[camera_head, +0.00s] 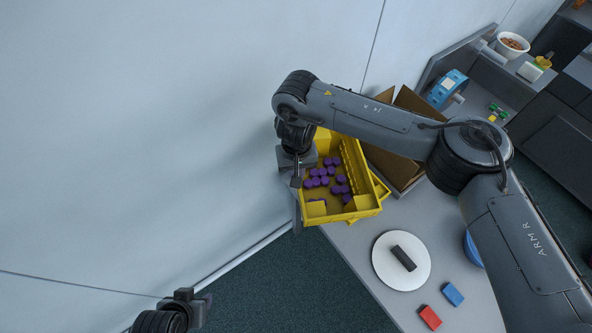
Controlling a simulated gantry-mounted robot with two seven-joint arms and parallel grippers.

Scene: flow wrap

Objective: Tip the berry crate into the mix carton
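The yellow berry crate (362,206) holds several purple berries (320,177) and yellow blocks at its corners. My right gripper (297,190) is at the crate's left wall, with its fingers around that wall and apparently shut on it. More yellow shows just under the crate's right and lower edges; I cannot tell whether it is a second crate. An open brown carton (398,174), likely the mix carton, stands right behind the crate, partly hidden by my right arm. My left gripper (196,309) is low at the left, empty and away from the table; its opening is unclear.
A white round plate (386,274) with a dark bar (403,258) lies on the grey table. Red (430,318) and blue (453,294) blocks lie nearby. A blue device (447,88) and a white bowl (512,44) stand at the back right. A pale wall fills the left.

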